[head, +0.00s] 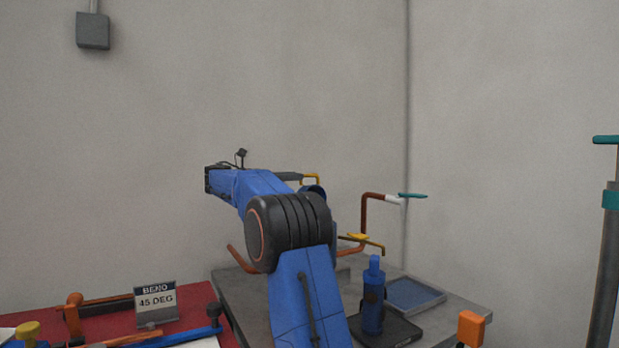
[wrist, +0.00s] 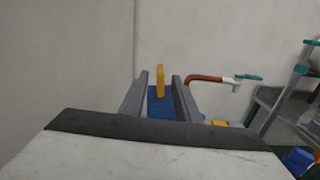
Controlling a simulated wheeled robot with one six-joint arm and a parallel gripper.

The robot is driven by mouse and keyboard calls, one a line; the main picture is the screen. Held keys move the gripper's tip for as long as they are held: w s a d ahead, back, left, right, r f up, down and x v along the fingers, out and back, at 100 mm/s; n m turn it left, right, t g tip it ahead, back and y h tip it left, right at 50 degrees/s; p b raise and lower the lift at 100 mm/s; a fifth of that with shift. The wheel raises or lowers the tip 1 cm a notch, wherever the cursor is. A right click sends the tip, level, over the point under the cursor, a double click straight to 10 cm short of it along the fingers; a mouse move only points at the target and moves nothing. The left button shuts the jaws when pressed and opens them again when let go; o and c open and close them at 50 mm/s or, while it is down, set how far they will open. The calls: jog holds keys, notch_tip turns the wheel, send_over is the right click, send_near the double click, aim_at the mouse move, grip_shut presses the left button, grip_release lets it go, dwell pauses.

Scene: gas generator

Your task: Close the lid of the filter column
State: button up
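A yellow handle (head: 311,178) stands on a blue part (head: 314,190), which looks like the filter column's lid, just beyond my arm in the head view. The rest of the column is hidden behind my arm there. In the wrist view the yellow handle (wrist: 160,82) is seen edge-on above a blue surface (wrist: 160,106). My gripper (wrist: 161,76) has its two grey fingers apart, one on each side of the handle, with a gap on both sides. How deep the handle sits between the fingers is unclear. In the head view my gripper (head: 298,177) points right, beside the handle.
A brown pipe (head: 364,215) with a teal-handled valve (head: 412,195) rises behind the grey table (head: 240,290). A blue bottle (head: 373,310) and a blue tray (head: 415,293) are at the right. A red bench (head: 200,325) with a sign (head: 156,302) is at the left.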

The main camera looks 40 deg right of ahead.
aim_at(305, 176)
jog(key=x, duration=0.7)
jog(key=shift+d, duration=0.2)
grip_shut()
